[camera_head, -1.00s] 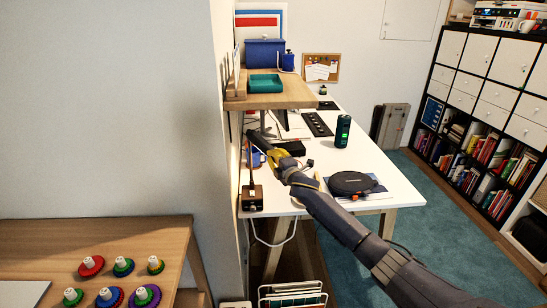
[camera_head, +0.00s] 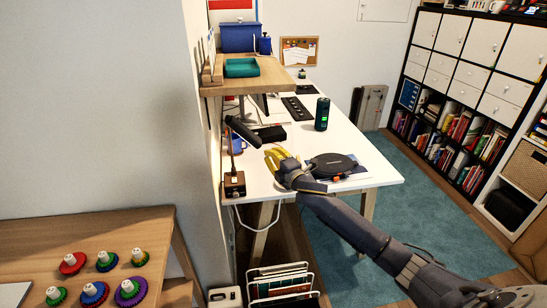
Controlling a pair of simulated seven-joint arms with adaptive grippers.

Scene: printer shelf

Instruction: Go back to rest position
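My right gripper (camera_head: 276,158) shows over the left part of the white desk (camera_head: 375,170), with its yellow fingers pointing up and to the left. I see nothing held between the fingers, but they are too small to tell how far apart they are. My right arm comes in from the lower right across the desk's front edge. A black desk lamp (camera_head: 235,184) with a square base stands left of the gripper. My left gripper is not in view.
A round dark device (camera_head: 331,164) lies right of my gripper. A dark can with a green display (camera_head: 321,114) stands farther back. A wooden shelf (camera_head: 270,80) overhangs the desk at the back left. Colourful gear-like pieces (camera_head: 95,291) sit on a wooden table at lower left.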

